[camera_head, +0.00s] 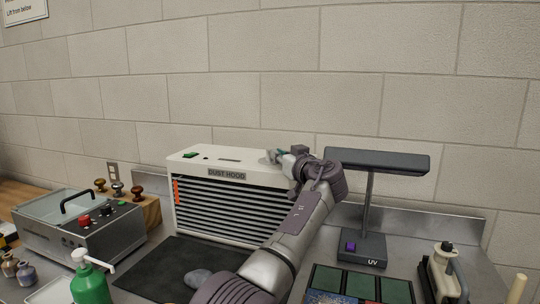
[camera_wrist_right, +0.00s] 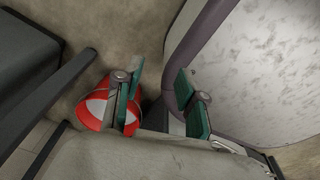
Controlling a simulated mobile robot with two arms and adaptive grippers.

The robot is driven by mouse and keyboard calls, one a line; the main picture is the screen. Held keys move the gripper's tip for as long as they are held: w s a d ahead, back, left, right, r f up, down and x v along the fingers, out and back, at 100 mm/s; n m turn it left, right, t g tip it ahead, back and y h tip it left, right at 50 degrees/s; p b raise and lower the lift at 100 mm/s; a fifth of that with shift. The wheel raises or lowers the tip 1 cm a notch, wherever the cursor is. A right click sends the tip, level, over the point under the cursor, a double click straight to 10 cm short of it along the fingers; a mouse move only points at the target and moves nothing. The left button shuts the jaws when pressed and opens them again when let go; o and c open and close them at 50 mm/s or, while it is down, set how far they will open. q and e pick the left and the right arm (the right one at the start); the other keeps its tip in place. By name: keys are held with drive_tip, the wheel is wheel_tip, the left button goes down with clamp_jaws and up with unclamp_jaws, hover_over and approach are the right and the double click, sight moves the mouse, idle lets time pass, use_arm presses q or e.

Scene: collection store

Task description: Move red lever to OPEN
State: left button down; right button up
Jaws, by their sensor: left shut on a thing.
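The white dust hood (camera_head: 228,166) stands at the back of the bench, with dark slats across its front. A narrow orange-red piece (camera_head: 176,191) sits upright at the left edge of the slats; it may be the red lever. I can read no OPEN mark. My left gripper (camera_head: 276,156) is at the right end of the hood's top, far right of that piece. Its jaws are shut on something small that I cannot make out. My right gripper (camera_wrist_right: 160,103) shows only in the right wrist view, open, with nothing between its green pads.
A UV lamp (camera_head: 376,160) stands just right of my left arm. A dark mat (camera_head: 160,273) lies before the hood. A metal box with a clear lid (camera_head: 52,210) and a green pump bottle (camera_head: 90,285) are at left. A red-and-white round thing (camera_wrist_right: 92,111) is behind one right finger.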

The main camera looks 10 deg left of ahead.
use_arm(q)
drive_tip(key=shift+d+f, duration=0.15)
drive_tip(key=shift+f, duration=0.35)
drive_tip(key=c, duration=1.5)
unclamp_jaws()
drive_tip(key=shift+o, duration=1.2)
drive_tip(key=shift+s+d+r, duration=0.1)
drive_tip(key=shift+s+r, duration=0.05)
drive_tip(key=shift+d+r, duration=0.1)
drive_tip(key=shift+r, duration=0.15)
drive_tip(key=shift+a, duration=0.3)
use_arm(e)
drive_tip(key=shift+s, duration=0.65)
